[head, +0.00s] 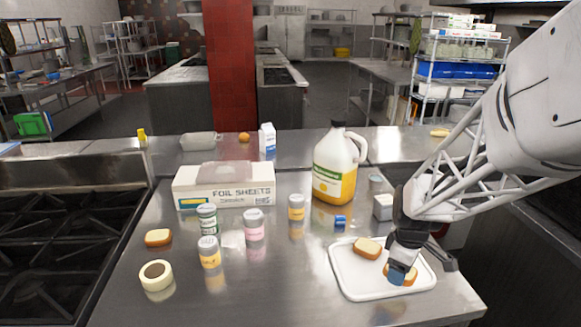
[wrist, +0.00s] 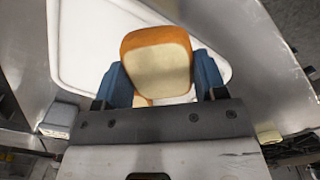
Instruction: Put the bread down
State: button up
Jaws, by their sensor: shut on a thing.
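My gripper (head: 399,272) is low over the right part of the white tray (head: 343,279). Its blue fingertips are shut on a slice of bread (head: 411,277), partly hidden by the gripper in the head view. In the wrist view the held bread (wrist: 158,68) sits between both blue fingers, with the tray (wrist: 80,55) behind it. I cannot tell whether the held slice touches the tray. A second bread slice (head: 367,246) lies on the tray just left of the gripper. Another slice (head: 158,237) lies on the counter at the left.
Left of the tray stand several small jars (head: 254,226), a tape roll (head: 156,275) and a foil box (head: 223,188). A yellow jug (head: 335,165), a blue item (head: 340,222) and a grey-white block (head: 383,207) stand behind the tray. Counter (head: 285,290) left of the tray is clear.

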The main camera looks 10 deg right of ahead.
jog(key=shift+w+d+f, duration=0.1)
jog(key=shift+w+d, duration=0.1)
jog(key=shift+w, duration=0.45)
jog(key=shift+w+d, duration=0.2)
jog(key=shift+w, duration=0.4)
jog(key=shift+f, duration=1.75)
jog(key=shift+f, duration=0.1)
jog(key=o, duration=0.9)
notch_tip(320, 180, up, 12)
jog(key=shift+r, duration=0.1)
